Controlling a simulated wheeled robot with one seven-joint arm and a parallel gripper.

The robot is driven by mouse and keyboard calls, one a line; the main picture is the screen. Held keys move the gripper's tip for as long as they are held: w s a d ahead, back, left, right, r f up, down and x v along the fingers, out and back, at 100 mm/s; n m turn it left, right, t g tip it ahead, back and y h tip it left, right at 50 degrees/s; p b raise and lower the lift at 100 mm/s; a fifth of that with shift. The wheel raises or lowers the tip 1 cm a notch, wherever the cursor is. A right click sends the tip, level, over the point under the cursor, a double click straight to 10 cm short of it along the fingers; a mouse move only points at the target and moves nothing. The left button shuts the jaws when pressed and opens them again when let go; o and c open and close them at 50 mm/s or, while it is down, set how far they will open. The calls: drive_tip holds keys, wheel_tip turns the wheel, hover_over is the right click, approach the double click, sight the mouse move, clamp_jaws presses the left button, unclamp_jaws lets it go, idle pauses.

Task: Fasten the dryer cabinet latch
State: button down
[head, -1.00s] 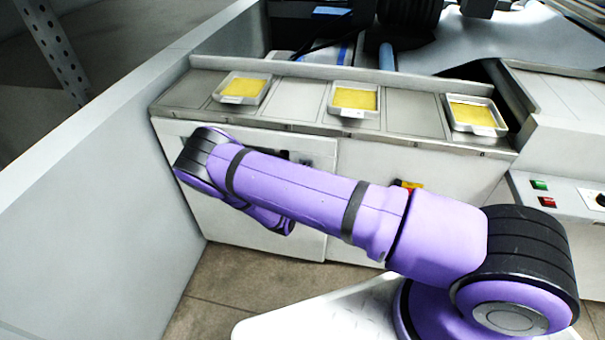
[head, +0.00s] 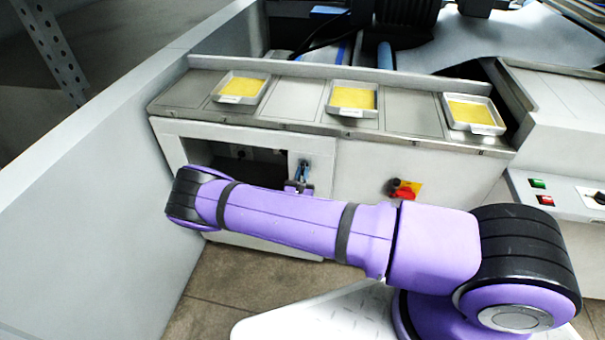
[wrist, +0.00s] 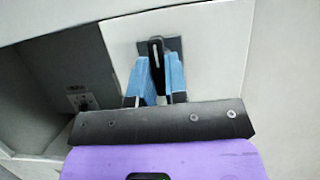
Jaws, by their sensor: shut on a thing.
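The dryer cabinet (head: 172,150) stands below the tray counter, with a dark rectangular opening in its front. The latch, a black upright handle (wrist: 155,48) on a grey plate, is on the pale panel to the right of the opening in the wrist view. My gripper (wrist: 158,78) has its two blue fingers on either side of the handle and is shut on it. In the head view my gripper (head: 302,172) is at the panel right of the opening. The latch's lower part is hidden by my fingers.
Three shallow trays of yellow sheets (head: 352,98) stand on the counter (head: 292,98) above. A tall grey wall (head: 95,190) is close on the left. A socket (wrist: 82,100) shows inside the opening.

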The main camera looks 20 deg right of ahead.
idle(0.3)
drive_tip(key=c, duration=1.1)
unclamp_jaws()
drive_tip(key=shift+c, duration=0.2)
drive_tip(key=v, duration=1.1)
drive_tip(key=s+d+r+m+g, duration=0.1)
drive_tip(key=d+r+m+g, duration=0.2)
drive_tip(key=r+m+g, duration=0.6)
drive_tip(key=s+d+r+m+g, duration=0.2)
drive_tip(key=d+r+m+g, duration=0.25)
drive_tip(key=r, duration=0.85)
drive_tip(key=s+d+r+m+g, duration=0.1)
drive_tip(key=d+r+m+g, duration=0.1)
drive_tip(key=r+m+g, duration=0.8)
drive_tip(key=s+d+r+m+t+y, duration=0.1)
drive_tip(key=s+r+m+t+y, duration=0.2)
drive_tip(key=s+r, duration=0.8)
drive_tip(key=s+d+r+m+t+y, duration=0.2)
drive_tip(key=s+r+t+y, duration=0.4)
drive_tip(key=s+r, duration=0.6)
drive_tip(key=shift+r+m+y, duration=0.7)
drive_tip(key=shift+m+y, duration=0.15)
drive_tip(key=shift+y, duration=0.25)
